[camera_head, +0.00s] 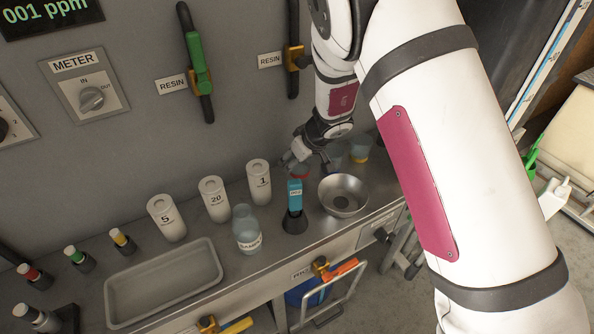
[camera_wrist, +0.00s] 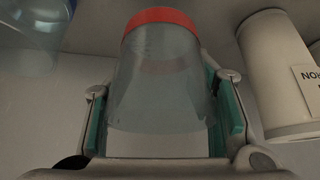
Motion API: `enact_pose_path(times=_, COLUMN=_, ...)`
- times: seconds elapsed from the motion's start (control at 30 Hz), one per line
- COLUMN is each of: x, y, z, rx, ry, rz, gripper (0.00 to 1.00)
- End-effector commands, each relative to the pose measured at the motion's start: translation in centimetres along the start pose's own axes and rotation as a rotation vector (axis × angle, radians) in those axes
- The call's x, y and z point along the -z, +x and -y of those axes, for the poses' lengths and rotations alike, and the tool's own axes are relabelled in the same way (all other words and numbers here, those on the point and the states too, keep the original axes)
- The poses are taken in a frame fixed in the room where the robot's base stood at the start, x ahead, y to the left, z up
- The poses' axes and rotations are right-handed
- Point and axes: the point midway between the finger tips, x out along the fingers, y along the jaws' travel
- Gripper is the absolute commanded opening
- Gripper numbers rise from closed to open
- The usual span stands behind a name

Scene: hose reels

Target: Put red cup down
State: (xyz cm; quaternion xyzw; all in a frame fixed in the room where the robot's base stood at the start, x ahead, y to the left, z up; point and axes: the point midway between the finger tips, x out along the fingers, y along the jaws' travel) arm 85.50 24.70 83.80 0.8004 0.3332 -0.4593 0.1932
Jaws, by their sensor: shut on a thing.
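The red cup is a clear cup with a red band (camera_wrist: 158,75), seen close up in the wrist view. My gripper (camera_wrist: 165,125) has its teal-padded fingers on either side of the cup and is shut on it. In the head view my gripper (camera_head: 308,158) is at the back of the steel counter, behind the metal bowl. A bit of the cup's red (camera_head: 300,172) shows just below the fingers there; most of the cup is hidden. I cannot tell whether the cup touches the counter.
White cylinder 1 (camera_head: 259,182) is to the left. A cup with yellow (camera_head: 359,150) is to the right. A grey tray (camera_head: 163,283) sits at the left.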

Motion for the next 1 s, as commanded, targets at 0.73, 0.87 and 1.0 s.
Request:
enact_pose_path(times=0.73, x=-2.0, y=3.6, z=0.0, rx=-0.001, ry=0.0, rz=-0.001, gripper=0.19)
enact_pose_path(times=0.87, x=-2.1, y=3.6, z=0.0, rx=-0.001, ry=0.0, rz=-0.001, gripper=0.62)
enact_pose_path(times=1.0, x=-2.1, y=3.6, z=0.0, rx=-0.001, ry=0.0, rz=-0.001, gripper=0.69)
